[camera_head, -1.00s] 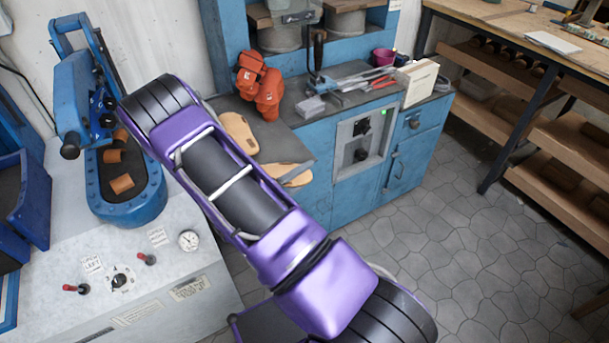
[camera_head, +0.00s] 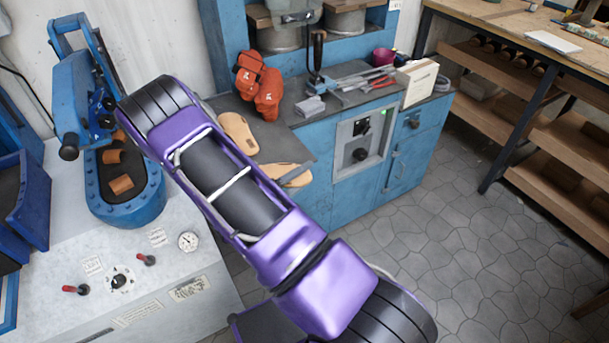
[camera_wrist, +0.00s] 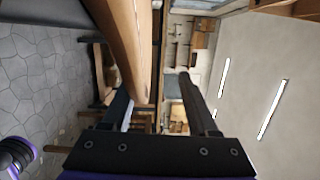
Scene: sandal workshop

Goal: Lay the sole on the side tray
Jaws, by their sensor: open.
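A tan sole (camera_head: 284,176) lies at the front right corner of the dark side tray (camera_head: 290,145). A second tan sole (camera_head: 238,133) lies flat farther back on it. A grey finger of my gripper (camera_head: 297,173) shows across the front sole; my arm hides the rest. In the wrist view my gripper (camera_wrist: 153,86) has its fingers apart. The tan edge of a sole (camera_wrist: 122,40) runs close beside the left finger and partly into the gap. I cannot tell whether they touch.
Orange gloves (camera_head: 259,86), a grey block (camera_head: 311,106), tools and a propped card (camera_head: 416,82) stand on the blue cabinet behind. A blue press (camera_head: 125,190) with brown pieces is left.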

